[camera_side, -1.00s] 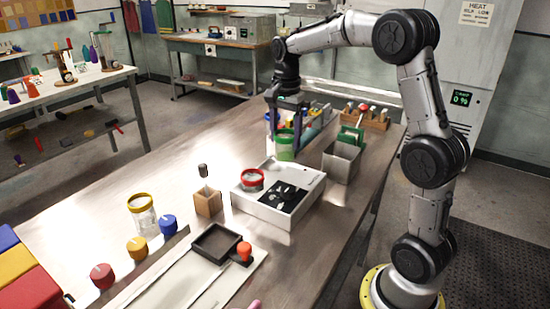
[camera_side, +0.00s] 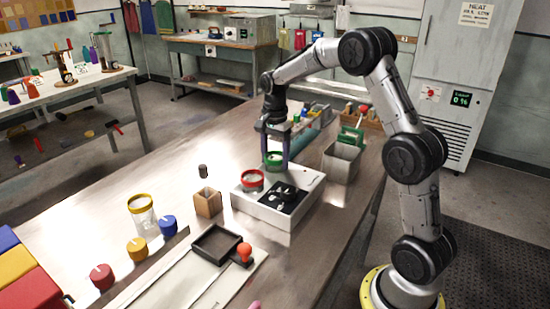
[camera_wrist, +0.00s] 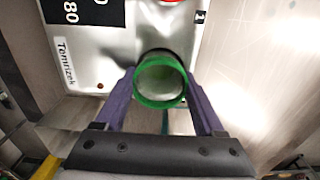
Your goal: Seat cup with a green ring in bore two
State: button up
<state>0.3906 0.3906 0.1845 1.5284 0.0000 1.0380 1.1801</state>
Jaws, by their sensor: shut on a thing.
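The cup with a green ring (camera_side: 274,160) is held upright in my gripper (camera_side: 273,152), at the far end of the white box (camera_side: 262,211). In the wrist view, the green-ringed cup (camera_wrist: 161,82) sits between the two purple fingers of my gripper (camera_wrist: 163,98), which are shut on it. A dark curved edge shows just beyond the cup on the box top (camera_wrist: 118,42); the cup hides most of what is beneath it. I cannot tell whether its base is in a bore or above it.
A black panel (camera_side: 287,198) lies on the box top. A grey bin (camera_side: 341,162) stands right of the box. A brown wooden holder (camera_side: 208,202), a yellow-ringed jar (camera_side: 142,212) and a black tray (camera_side: 215,243) stand to the left and front.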

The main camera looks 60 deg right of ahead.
jog(key=shift+f, duration=0.3)
